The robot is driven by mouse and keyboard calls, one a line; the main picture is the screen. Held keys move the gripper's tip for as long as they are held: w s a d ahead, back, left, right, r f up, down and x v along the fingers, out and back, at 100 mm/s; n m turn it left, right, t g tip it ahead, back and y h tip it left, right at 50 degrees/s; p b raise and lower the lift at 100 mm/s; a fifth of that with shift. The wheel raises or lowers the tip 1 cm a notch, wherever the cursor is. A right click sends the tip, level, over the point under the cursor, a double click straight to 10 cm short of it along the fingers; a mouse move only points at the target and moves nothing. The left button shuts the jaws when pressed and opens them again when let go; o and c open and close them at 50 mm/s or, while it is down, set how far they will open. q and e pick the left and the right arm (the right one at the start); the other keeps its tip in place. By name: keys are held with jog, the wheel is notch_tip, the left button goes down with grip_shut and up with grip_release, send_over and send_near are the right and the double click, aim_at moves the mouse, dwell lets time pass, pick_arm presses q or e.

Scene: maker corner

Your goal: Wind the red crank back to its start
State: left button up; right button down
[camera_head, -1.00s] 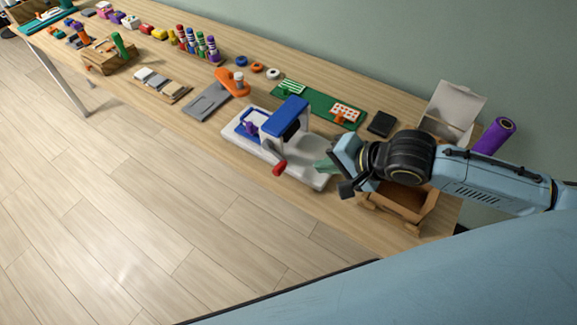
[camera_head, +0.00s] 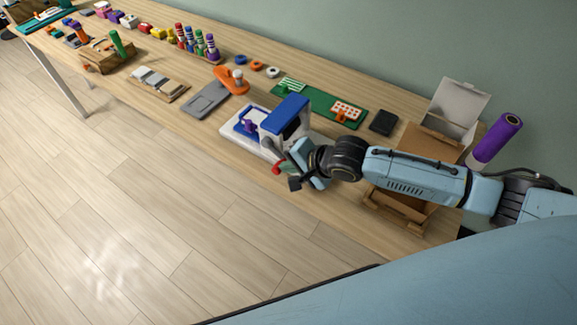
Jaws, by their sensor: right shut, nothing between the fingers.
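The red crank (camera_head: 277,168) sticks out at the front side of the white and blue machine (camera_head: 286,116), near the table's front edge. Only its red end shows, partly covered by my right gripper. My right gripper (camera_head: 284,170) is shut, with its fingertips close beside the crank; I cannot tell whether they touch it. My left gripper is not in view.
A green board (camera_head: 318,105) and a black box (camera_head: 383,122) lie behind the machine. An open cardboard box (camera_head: 440,150) stands to the right, partly behind my arm, near a purple roll (camera_head: 500,135). A grey plate (camera_head: 206,100) lies to the left. The floor in front is clear.

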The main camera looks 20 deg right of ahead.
jog(key=shift+f, duration=0.1)
dwell(0.3)
jog(key=shift+a+f+t+y+b, duration=0.1)
jog(key=shift+f+t+y+b, duration=0.55)
jog(key=shift+f, duration=0.25)
jog(key=shift+w+a+f+t+y+b, duration=0.1)
jog(key=shift+w+f+t+y+b, duration=0.1)
jog(key=shift+f+t+y+b, duration=0.55)
jog(key=shift+r, duration=0.2)
